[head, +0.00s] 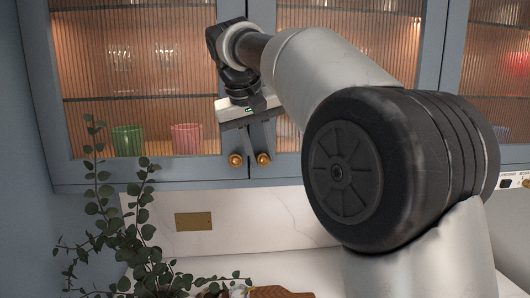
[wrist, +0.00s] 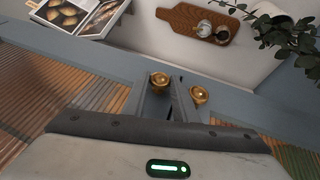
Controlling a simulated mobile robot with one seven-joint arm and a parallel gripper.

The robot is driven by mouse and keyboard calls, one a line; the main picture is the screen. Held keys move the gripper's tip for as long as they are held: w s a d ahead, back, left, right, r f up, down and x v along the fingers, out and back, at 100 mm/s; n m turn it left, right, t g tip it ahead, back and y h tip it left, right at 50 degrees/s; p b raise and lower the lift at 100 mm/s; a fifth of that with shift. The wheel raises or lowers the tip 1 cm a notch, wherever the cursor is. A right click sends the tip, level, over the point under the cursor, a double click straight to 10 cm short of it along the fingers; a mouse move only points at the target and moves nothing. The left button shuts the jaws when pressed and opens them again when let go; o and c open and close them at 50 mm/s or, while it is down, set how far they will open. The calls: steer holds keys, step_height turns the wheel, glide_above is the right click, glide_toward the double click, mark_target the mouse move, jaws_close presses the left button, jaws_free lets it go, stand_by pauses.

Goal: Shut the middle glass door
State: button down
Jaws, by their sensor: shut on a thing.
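The middle glass door (head: 350,30) has a blue-grey frame and ribbed glass; my arm covers much of it. It looks flush or nearly flush with the left glass door (head: 140,85); a small gap is hard to judge. Its brass knob (head: 263,160) sits at the lower left corner, and also shows in the wrist view (wrist: 160,79). The left door's brass knob (head: 235,160) is just beside it, and shows at right in the wrist view (wrist: 198,94). My gripper (head: 263,150) reaches down over the middle door's knob, its fingers (wrist: 161,90) shut on it.
Behind the left door stand a green cup (head: 127,140) and a pink cup (head: 187,138). Below are a leafy plant (head: 120,225), a brass wall plate (head: 194,221), a wooden board (wrist: 195,28) and an open book (wrist: 80,12). Another glass door (head: 495,80) is at right.

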steer(key=shift+w+a, duration=0.1)
steer(key=shift+w, duration=0.2)
steer(key=shift+r, duration=0.1)
steer(key=c, duration=1.7)
jaws_free()
steer(key=shift+w, duration=0.1)
steer(key=shift+c, duration=0.2)
steer(key=o, duration=0.3)
steer(key=shift+w, duration=0.2)
steer(key=shift+s, duration=0.1)
steer(key=v, duration=1.1)
steer(key=shift+r, duration=0.35)
steer(key=shift+s, duration=0.2)
